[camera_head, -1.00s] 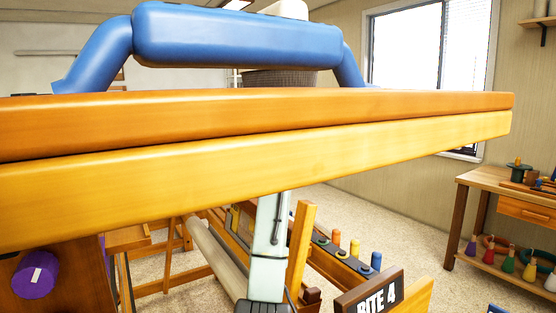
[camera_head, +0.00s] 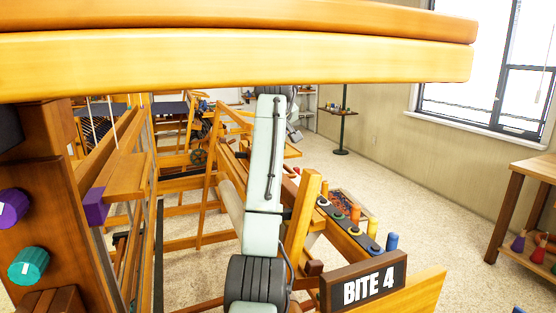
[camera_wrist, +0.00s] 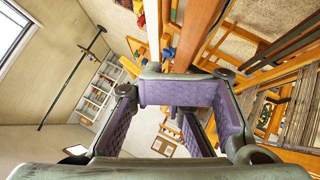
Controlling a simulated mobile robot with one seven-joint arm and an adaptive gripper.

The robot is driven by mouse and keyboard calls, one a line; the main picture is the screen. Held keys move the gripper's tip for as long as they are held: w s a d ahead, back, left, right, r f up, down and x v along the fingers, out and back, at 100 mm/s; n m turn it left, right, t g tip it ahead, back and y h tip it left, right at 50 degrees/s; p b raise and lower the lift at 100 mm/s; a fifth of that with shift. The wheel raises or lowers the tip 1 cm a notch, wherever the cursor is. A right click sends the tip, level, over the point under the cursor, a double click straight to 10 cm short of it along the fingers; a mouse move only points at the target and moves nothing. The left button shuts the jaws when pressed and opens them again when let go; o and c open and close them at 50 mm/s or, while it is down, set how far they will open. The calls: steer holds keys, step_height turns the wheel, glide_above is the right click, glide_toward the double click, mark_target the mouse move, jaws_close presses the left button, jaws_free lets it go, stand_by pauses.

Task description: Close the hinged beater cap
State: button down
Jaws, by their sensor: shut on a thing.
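A long two-layer wooden beam crosses the top of the head view very close to the camera. Its darker orange upper board, which I take for the beater cap (camera_head: 240,17), lies along the paler yellow lower board (camera_head: 240,62), with a thin dark seam between. No open gap shows in the visible part, and the hinge is out of view. In the wrist view my gripper (camera_wrist: 180,92) has its purple-padded fingers closed at the end of a wooden beam (camera_wrist: 197,40); the pads hide the contact. In the head view the beam covers my gripper.
A "BITE 4" sign (camera_head: 362,285) and a rail with coloured pegs (camera_head: 345,232) stand at lower right. Purple (camera_head: 12,207) and teal (camera_head: 28,265) knobs are at left. A side table (camera_head: 525,185) is at far right. Carpet between is open.

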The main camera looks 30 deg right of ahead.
steer(key=p+x, duration=0.4)
steer(key=x, duration=0.5)
steer(key=shift+w+a, duration=0.1)
steer(key=shift+w, duration=0.2)
steer(key=f, duration=0.1)
steer(key=d+f+p, duration=0.1)
steer(key=d+f, duration=0.1)
steer(key=f, duration=0.1)
steer(key=shift+s+f, duration=0.1)
